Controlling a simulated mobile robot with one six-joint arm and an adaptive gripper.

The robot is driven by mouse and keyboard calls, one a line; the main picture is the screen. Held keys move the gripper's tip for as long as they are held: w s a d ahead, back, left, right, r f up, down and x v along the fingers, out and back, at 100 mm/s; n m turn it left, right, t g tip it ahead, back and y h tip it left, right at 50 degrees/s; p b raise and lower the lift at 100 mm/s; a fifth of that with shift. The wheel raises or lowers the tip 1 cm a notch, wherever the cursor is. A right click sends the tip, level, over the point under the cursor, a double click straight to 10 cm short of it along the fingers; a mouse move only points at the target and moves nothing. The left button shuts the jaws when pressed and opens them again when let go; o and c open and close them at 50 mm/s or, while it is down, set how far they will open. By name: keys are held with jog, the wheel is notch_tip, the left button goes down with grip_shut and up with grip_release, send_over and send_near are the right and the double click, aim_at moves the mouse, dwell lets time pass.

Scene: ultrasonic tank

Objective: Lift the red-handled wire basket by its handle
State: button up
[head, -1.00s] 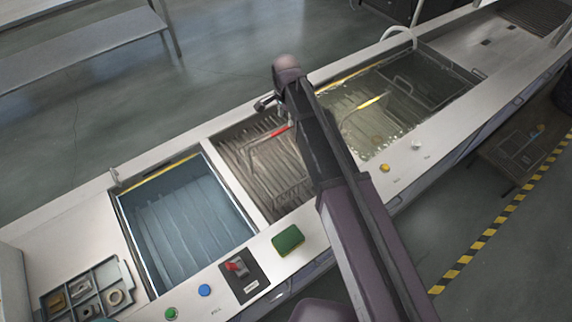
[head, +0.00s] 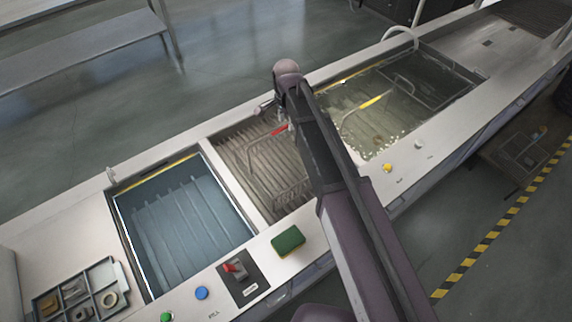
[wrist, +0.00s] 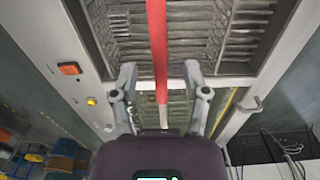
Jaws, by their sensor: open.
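The wire basket (head: 290,198) sits in the middle tank bay, and its red handle grip (head: 280,130) stands above it at the far side. In the wrist view the red grip (wrist: 157,45) runs lengthwise down the middle of the picture. My gripper (wrist: 160,72) is open, with one finger on each side of the grip's line and a clear gap to both. In the head view my gripper (head: 284,117) is right at the grip, partly hidden by my arm. My arm also covers the basket's right part.
A second basket with a yellow handle (head: 376,100) sits in the wet right tank. The left tank (head: 180,225) is blue and holds no basket. A green sponge (head: 287,241), a red switch (head: 235,268) and a parts tray (head: 42,300) are on the near rim and left deck.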

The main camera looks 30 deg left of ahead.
jog(key=shift+f+b, duration=1)
jog(key=shift+f, duration=0.3)
grip_shut()
